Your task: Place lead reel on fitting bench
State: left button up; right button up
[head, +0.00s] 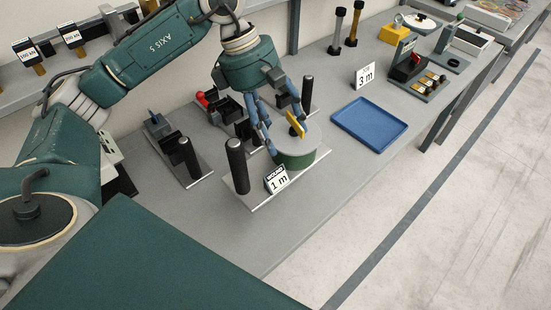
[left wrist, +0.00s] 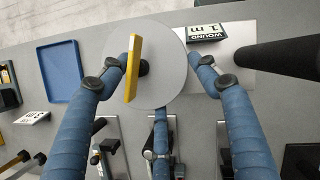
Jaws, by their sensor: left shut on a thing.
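The lead reel (head: 296,159) has a green drum, a round grey top flange and a yellow bar on top. My left gripper (head: 287,138), with blue fingers, is shut on it from above. In the left wrist view the grey flange (left wrist: 165,85) lies between the fingers of the gripper (left wrist: 160,62), with the yellow bar (left wrist: 132,68) over it. The reel is at a plate (head: 250,193) with black posts and a "WOUND 1 m" card (head: 277,180). I cannot tell whether it touches the plate. The grey fitting bench (head: 330,205) extends beneath. My right gripper is not in view.
Black posts (head: 237,166) stand close to the reel. An empty blue tray (head: 370,124) lies to the right, with a "3 m" card (head: 366,75) behind it. A black clamp fixture (head: 183,158) stands to the left. The bench front is clear.

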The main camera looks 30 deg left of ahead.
aim_at(279, 156)
pick_arm(q)
notch_tip(279, 156, down, 7)
jog(key=shift+d+p, duration=0.1)
jog(key=shift+p, duration=0.55)
jog(key=shift+f, duration=0.95)
jog(key=shift+f+p, duration=0.55)
jog(key=shift+f, duration=1.2)
jog(key=o, duration=1.9)
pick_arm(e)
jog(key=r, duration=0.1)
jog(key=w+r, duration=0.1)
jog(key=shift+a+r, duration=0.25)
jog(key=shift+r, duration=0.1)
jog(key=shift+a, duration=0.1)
